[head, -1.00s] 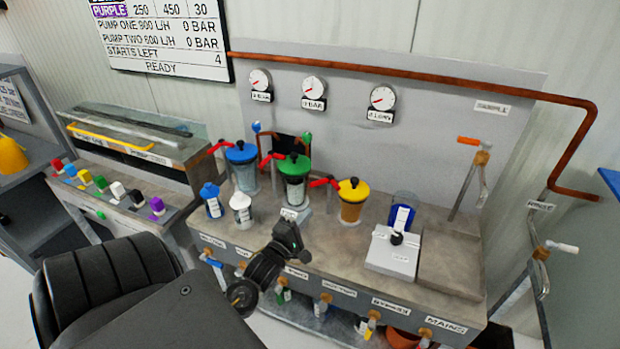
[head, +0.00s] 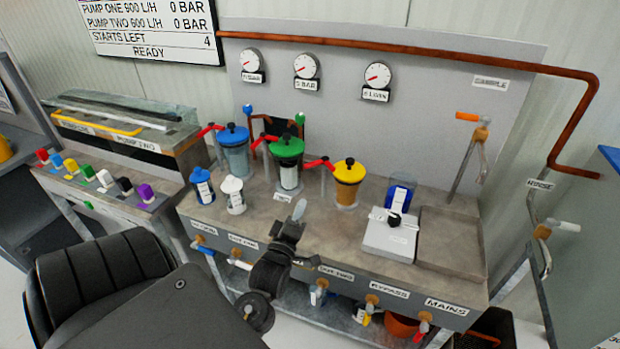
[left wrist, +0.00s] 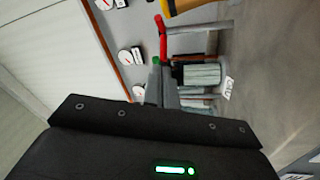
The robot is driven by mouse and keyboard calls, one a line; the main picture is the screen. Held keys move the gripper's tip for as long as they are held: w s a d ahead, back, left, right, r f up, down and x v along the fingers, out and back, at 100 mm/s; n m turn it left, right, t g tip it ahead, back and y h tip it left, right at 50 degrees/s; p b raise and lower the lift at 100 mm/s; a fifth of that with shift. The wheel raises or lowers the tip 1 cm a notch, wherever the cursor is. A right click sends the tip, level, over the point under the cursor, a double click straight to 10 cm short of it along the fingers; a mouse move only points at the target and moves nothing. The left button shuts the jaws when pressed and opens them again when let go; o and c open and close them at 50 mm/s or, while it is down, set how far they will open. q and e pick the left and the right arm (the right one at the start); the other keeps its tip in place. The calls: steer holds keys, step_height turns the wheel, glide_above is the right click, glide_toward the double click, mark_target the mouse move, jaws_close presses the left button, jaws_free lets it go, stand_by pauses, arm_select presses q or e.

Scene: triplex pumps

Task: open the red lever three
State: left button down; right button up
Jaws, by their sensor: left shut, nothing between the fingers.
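Three red levers stand beside lidded canisters on the bench: one at the blue lid (head: 209,130), one at the green lid (head: 268,138) and one at the yellow lid (head: 319,163). The rightmost lever, by the yellow canister (head: 348,184), also shows red in the left wrist view (left wrist: 161,38). I cannot read a number on any lever. My left gripper (head: 298,211) is shut and empty, in front of the green canister (head: 288,165) and left of the yellow one. It appears apart from the levers. Its narrow fingers (left wrist: 165,84) show in the left wrist view. My right gripper is not seen.
A blue bottle (head: 202,185) and a white bottle (head: 233,194) stand left of my gripper. A white box with a black knob (head: 394,221) and a blue container (head: 400,194) stand right. Gauges (head: 305,66) and a copper pipe (head: 420,68) line the back panel.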

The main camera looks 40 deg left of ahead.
arm_select(q)
steer(key=m, duration=0.6)
steer(key=m+p, duration=0.1)
steer(key=m, duration=2.6)
glide_toward(315, 165)
steer(key=w+d, duration=0.2)
steer(key=w, duration=0.2)
steer(key=a, duration=0.2)
steer(key=w+a+r+p, duration=0.1)
steer(key=shift+a, duration=0.15)
steer(key=shift+w+a, duration=0.15)
steer(key=shift+a, duration=0.3)
steer(key=shift+w+r+h, duration=0.1)
steer(key=shift+h, duration=0.2)
